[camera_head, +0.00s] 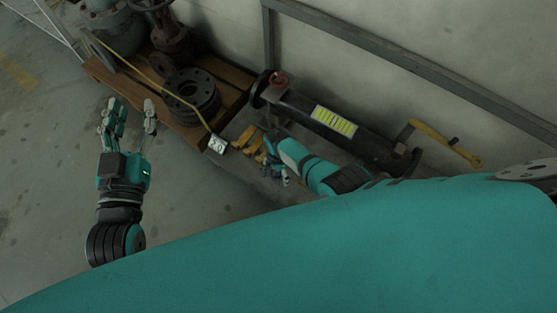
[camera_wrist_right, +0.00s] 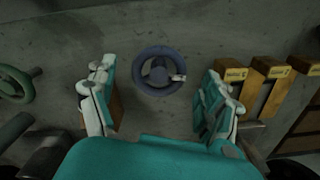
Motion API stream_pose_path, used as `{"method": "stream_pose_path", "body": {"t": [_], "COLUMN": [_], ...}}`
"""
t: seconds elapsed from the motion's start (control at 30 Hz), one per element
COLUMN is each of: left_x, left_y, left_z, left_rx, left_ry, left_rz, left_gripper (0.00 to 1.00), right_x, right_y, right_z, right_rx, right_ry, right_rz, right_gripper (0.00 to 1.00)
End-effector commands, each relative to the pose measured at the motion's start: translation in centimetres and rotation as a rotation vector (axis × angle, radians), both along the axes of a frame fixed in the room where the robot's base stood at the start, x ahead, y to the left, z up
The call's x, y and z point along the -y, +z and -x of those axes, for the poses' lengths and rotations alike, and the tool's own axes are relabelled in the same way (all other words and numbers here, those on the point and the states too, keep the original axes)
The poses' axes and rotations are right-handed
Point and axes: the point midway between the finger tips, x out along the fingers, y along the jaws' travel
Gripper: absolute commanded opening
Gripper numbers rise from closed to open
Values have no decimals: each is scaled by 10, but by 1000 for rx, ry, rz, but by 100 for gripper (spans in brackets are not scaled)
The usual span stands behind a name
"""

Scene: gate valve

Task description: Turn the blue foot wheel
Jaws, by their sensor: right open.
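The blue wheel (camera_wrist_right: 158,70) lies low near the grey floor in the right wrist view, with a dark hub and a small pale piece at its right rim. My right gripper (camera_wrist_right: 158,76) is open, its fingers left and right of the wheel in the picture. I cannot tell the remaining distance, and no contact shows. In the head view my right gripper (camera_head: 277,174) is small and low by the pipe, and I cannot make out the wheel there. My left gripper (camera_head: 132,108) is open and empty above bare floor at the left.
A green wheel (camera_wrist_right: 15,84) is at the wrist view's left. Blocks with yellow labels (camera_wrist_right: 236,78) stand at its right. In the head view, a black pipe (camera_head: 365,143) with a yellow lever (camera_head: 445,145) lies near the wall. A wooden pallet (camera_head: 225,95) holds flanges (camera_head: 193,92).

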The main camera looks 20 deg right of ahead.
Motion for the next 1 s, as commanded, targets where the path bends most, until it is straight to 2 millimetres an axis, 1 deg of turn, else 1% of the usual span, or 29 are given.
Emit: {"method": "stream_pose_path", "body": {"t": [0.17,0.37,0.5,0.63,0.8,1.0], "left_x": [0,0,0,0,0,0], "left_y": [1,1,1,1,1,1], "left_z": [0,0,0,0,0,0], "left_rx": [1,2,2,2,2,2], "left_ry": [0,0,0,0,0,0], "left_rz": [0,0,0,1,0,0], "left_gripper": [40,40,40,40,40,40], "right_x": [1,1,1,1,2,2], "right_y": [20,51,76,94,107,110], "right_z": [1,1,0,0,1,1], "right_rx": [3,4,3,2,0,0], "right_ry": [-1,-2,-2,-2,-2,-2], "right_rz": [-1,0,1,0,1,2], "right_gripper": [83,83,83,83,83,83]}}
